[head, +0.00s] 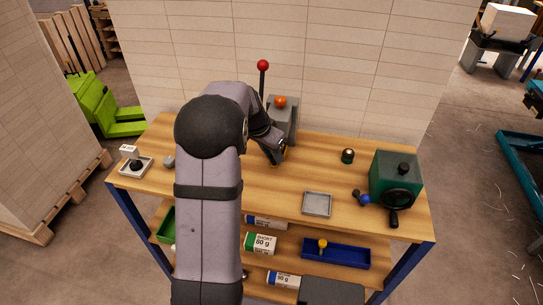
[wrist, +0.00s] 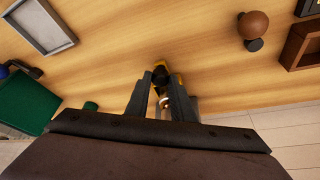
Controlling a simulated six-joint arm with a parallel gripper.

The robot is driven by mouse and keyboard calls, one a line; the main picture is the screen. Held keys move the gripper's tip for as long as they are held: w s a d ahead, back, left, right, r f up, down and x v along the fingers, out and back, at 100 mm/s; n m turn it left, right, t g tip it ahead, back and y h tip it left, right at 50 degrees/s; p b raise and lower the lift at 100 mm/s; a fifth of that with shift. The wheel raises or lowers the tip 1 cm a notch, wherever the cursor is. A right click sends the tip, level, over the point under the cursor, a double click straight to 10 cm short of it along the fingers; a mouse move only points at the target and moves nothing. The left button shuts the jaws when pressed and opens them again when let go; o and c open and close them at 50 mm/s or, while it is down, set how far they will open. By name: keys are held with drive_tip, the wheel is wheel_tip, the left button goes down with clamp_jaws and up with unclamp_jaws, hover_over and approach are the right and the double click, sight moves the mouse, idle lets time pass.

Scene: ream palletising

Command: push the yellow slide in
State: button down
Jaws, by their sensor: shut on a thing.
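My gripper (head: 275,158) reaches down at the front of a grey box-like device (head: 291,118) at the back of the bench. In the wrist view my gripper (wrist: 161,80) has its fingers closed together on a small yellow and black piece, which looks like the yellow slide (wrist: 179,79). Only bits of its yellow show around the fingertips. Most of the slide is hidden by the fingers and my arm, so I cannot tell how far in it sits.
An orange ball knob (head: 280,102) tops the device, and a red-balled lever (head: 263,66) rises beside it. A grey tray (head: 317,204), a green box with a handwheel (head: 395,178) and a joystick (head: 135,163) stand on the bench. The bench between tray and device is clear.

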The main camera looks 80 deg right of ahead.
drive_tip(key=shift+d+r, duration=0.15)
drive_tip(key=shift+d, duration=0.05)
drive_tip(key=c, duration=1.5)
unclamp_jaws()
drive_tip(key=shift+c, duration=0.2)
drive_tip(key=b+v, duration=0.2)
drive_tip(key=v, duration=0.5)
